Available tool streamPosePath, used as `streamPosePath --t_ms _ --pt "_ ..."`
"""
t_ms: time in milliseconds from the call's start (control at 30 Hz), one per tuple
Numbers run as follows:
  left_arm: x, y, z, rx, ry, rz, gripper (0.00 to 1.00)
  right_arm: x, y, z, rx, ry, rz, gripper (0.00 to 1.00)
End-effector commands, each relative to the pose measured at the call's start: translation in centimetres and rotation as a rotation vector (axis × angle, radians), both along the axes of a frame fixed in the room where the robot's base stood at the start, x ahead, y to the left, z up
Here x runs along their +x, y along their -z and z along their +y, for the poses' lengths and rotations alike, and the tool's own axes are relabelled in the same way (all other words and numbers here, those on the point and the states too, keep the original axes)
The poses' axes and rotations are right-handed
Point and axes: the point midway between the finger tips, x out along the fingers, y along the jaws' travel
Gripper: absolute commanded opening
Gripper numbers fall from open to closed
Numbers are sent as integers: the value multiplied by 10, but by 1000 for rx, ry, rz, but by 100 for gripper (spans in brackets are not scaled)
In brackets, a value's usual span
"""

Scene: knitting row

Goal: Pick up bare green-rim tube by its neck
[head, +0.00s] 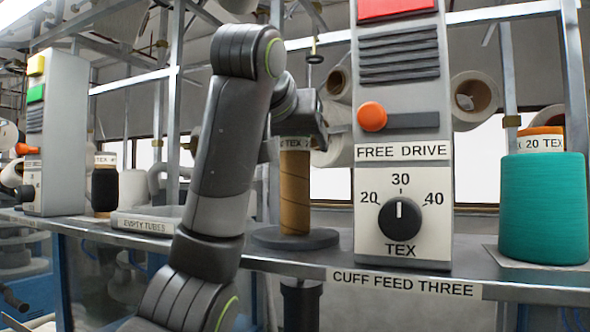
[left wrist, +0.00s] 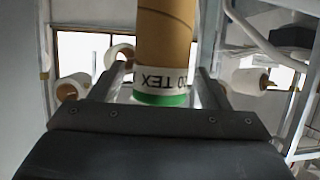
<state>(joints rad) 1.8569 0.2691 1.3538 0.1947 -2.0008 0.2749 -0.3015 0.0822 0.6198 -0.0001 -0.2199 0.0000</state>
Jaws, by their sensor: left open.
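The bare tube (head: 295,195) is brown cardboard with a white TEX label near its top. It stands upright on a dark round base (head: 297,238) on the shelf. In the left wrist view the tube (left wrist: 165,35) appears upside down, with its green rim (left wrist: 160,99) toward me. My left gripper (head: 308,125) is at the tube's upper end, and hides the rim in the head view. In the left wrist view its two fingers are apart, one on either side of the tube's labelled neck; contact cannot be told. My right gripper is not in view.
A grey control box (head: 403,150) with a TEX dial stands just right of the tube. A teal yarn cone (head: 543,210) stands farther right. An EMPTY TUBES tray (head: 147,224) and a black cone (head: 104,190) are at left. Metal rails rise behind.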

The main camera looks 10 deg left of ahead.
Motion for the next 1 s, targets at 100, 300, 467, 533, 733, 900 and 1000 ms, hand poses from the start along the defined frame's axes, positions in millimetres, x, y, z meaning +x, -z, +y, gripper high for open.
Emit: streamPosePath --t_ms 100,300,467,533,733,900,1000 --pt "1 1 0 0 0 1 70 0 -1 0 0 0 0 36" --pt "1 1 0 -1 0 1 66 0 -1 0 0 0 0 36" --pt "1 1 0 -1 0 1 45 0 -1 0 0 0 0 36" --pt "1 1 0 -1 0 1 36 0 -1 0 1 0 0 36" --pt "1 1 0 -1 0 0 11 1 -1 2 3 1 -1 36" --pt "1 1 0 -1 0 0 11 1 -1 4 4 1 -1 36" --pt "0 0 0 -1 0 0 11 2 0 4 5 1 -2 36"
